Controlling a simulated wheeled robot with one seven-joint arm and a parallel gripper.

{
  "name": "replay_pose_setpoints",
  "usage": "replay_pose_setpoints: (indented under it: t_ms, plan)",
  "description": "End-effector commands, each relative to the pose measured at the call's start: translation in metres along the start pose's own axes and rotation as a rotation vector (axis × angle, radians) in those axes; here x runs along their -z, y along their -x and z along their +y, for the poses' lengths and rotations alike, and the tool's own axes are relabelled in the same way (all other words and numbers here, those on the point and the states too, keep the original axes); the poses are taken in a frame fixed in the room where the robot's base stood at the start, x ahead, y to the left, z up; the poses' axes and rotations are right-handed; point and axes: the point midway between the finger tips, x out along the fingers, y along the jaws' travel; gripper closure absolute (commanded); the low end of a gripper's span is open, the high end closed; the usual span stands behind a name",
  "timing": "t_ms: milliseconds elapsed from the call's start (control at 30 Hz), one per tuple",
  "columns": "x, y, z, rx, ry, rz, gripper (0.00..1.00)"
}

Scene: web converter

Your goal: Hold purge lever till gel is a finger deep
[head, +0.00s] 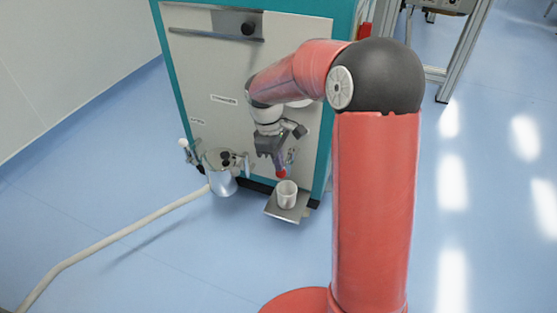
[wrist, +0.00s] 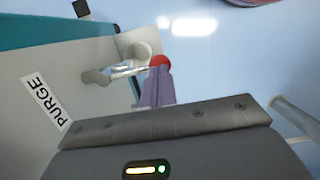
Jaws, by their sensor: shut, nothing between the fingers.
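The purge lever has a red ball knob (head: 281,174), and its thin metal arm (wrist: 128,70) runs to a valve on the machine's front panel, near the PURGE label (wrist: 45,101). A white cup (head: 287,195) stands upright on a small metal shelf (head: 283,213) below the knob. The cup also shows in the wrist view (wrist: 138,47), beyond the lever. My gripper (head: 279,163) is shut and empty, its fingertips at the red knob. In the wrist view the fingers (wrist: 159,72) overlap the knob's near side; I cannot tell whether they touch it. The gel level inside the cup is too small to read.
A metal pot (head: 221,175) stands left of the cup by the machine's base. A pale hose (head: 120,233) runs from it across the blue floor. The teal and white machine (head: 200,70) rises behind. Floor to the right is clear.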

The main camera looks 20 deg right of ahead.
Motion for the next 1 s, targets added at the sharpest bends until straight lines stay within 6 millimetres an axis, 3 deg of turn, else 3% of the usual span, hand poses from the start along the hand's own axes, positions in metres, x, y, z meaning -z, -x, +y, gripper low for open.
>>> replay_pose_setpoints:
  t_ms: [367, 1000]
  plan:
    - [0.005, -0.024, -0.009, -0.212, -0.037, -0.001, 1.0]
    - [0.009, -0.052, -0.012, -0.196, -0.04, -0.004, 1.0]
